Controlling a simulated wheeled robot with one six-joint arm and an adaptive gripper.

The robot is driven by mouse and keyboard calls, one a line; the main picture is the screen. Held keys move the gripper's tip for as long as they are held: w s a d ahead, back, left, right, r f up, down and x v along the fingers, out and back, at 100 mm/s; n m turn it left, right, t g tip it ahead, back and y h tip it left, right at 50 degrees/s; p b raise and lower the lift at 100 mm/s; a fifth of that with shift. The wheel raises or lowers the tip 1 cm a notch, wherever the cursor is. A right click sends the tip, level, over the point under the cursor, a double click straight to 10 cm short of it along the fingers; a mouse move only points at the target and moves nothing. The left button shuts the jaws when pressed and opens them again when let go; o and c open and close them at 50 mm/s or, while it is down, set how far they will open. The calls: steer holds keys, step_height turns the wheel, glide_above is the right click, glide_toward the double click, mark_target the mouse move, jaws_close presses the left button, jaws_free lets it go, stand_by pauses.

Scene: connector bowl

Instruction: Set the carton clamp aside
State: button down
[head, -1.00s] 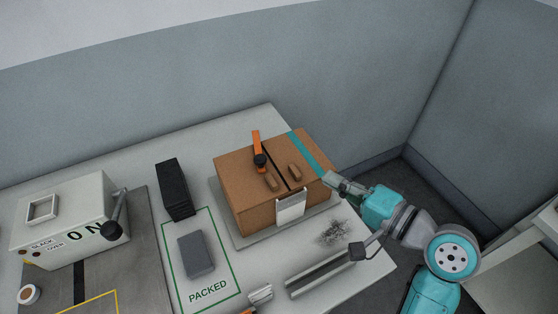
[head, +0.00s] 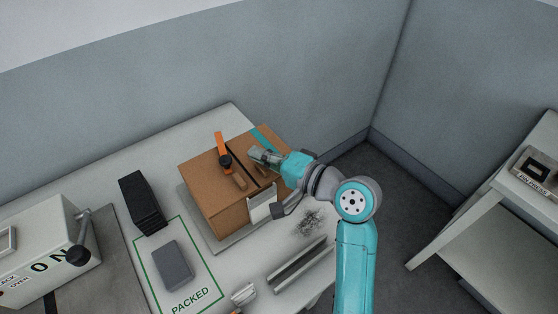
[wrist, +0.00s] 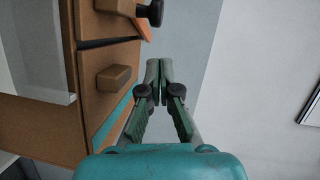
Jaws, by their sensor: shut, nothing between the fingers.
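The carton clamp, an orange bar (head: 219,143) with a black knob, sits on top of the brown carton (head: 205,178), near the dark seam between its flaps. In the wrist view its black knob and part of the orange bar (wrist: 146,28) show at the top edge. My gripper (head: 254,153) is over the right part of the carton's top, to the right of the clamp and apart from it. Its fingertips (wrist: 159,67) are together with nothing between them. The height of the gripper above the carton is hard to tell.
A small brown block (head: 240,181) lies on the carton; a white label hangs on its front. A black stack (head: 142,202) and a grey block (head: 173,265) in the PACKED outline stand left. A metal channel (head: 300,265) lies in front. Another table (head: 470,205) is right.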

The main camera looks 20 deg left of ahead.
steer(key=shift+s+a+f, duration=0.2)
steer(key=shift+s+a, duration=0.35)
steer(key=shift+a, duration=0.15)
steer(key=shift+s+a+f, duration=0.15)
steer(key=shift+s+a, duration=0.4)
steer(key=shift+a, duration=0.15)
